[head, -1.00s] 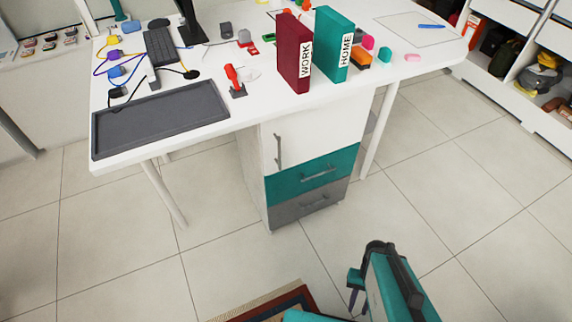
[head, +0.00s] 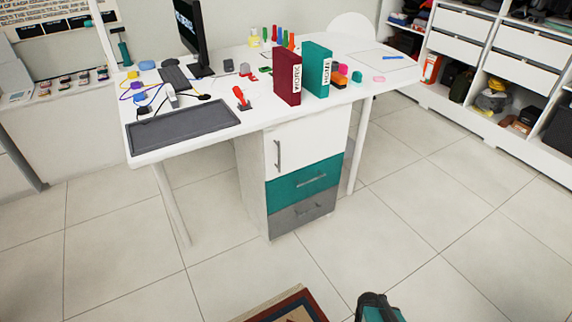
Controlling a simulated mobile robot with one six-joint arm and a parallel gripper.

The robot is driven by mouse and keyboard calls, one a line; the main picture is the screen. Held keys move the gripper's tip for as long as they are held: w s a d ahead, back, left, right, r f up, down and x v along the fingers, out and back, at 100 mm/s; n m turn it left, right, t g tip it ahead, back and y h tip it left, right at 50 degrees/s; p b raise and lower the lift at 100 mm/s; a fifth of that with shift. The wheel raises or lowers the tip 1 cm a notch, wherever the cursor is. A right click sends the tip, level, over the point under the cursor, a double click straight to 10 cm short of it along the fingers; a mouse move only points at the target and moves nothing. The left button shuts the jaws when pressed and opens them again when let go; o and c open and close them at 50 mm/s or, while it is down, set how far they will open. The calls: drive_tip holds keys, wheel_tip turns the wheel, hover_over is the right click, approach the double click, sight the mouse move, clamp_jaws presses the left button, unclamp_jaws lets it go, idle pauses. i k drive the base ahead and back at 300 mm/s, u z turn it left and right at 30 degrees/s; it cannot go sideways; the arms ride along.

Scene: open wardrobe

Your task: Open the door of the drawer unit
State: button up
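The drawer unit (head: 252,195) stands under the white desk, near the middle of the head view. Its white door (head: 312,146) is at the top of the front and is closed. A grey vertical handle (head: 277,155) sits at the door's left edge. Below are a teal drawer (head: 290,190) and a grey drawer (head: 290,221), both shut, with horizontal handles. A teal and black part of my arm shows at the bottom edge, right of centre. My gripper cannot be seen, and nothing of mine touches the unit.
The white desk (head: 262,115) carries a dark tray (head: 180,128), a red binder (head: 287,78), a teal binder (head: 317,70) and a monitor. A patterned rug (head: 297,305) lies at the bottom. Shelves (head: 470,100) stand at the right. The tiled floor before the unit is clear.

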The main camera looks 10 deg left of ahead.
sight(290, 145)
drive_tip(key=z, duration=0.4)
drive_tip(key=k, duration=0.4)
drive_tip(key=u, duration=1.8)
drive_tip(key=i, duration=1.3)
